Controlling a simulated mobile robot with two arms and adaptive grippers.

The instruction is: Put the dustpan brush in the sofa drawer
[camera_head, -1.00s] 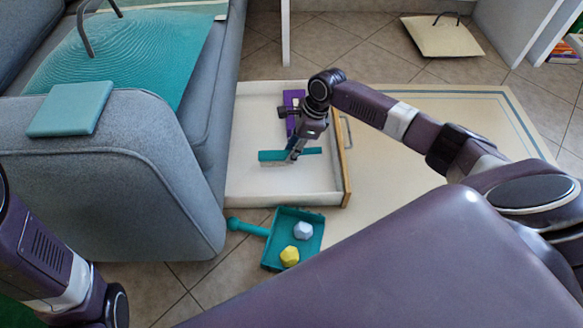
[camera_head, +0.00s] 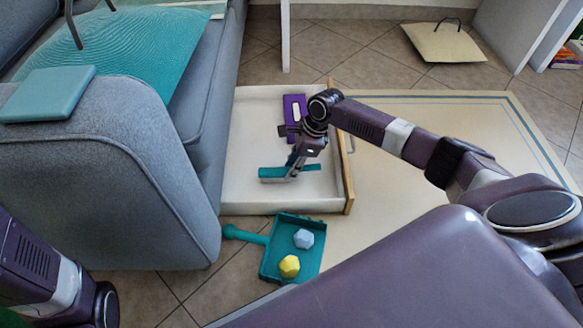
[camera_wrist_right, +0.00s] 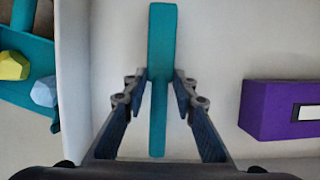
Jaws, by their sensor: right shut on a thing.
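The teal dustpan brush (camera_head: 274,173) is in my right gripper (camera_head: 296,168), over the open sofa drawer (camera_head: 245,193). In the right wrist view the brush (camera_wrist_right: 161,45) stands lengthwise between the two fingers of the gripper (camera_wrist_right: 160,92), which are shut on it. The drawer's white floor (camera_wrist_right: 215,50) lies behind it; I cannot tell whether the brush touches that floor. The fingertips are partly hidden by the wrist in the head view. My left arm shows at the lower left, but its gripper is out of view.
A purple box (camera_head: 293,112) lies in the drawer's back part. A teal dustpan (camera_head: 270,262) with a yellow and a pale blue lump sits on the tiles in front. The grey sofa (camera_head: 105,170) stands left of the drawer, and its wooden front (camera_head: 348,185) is on the right.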

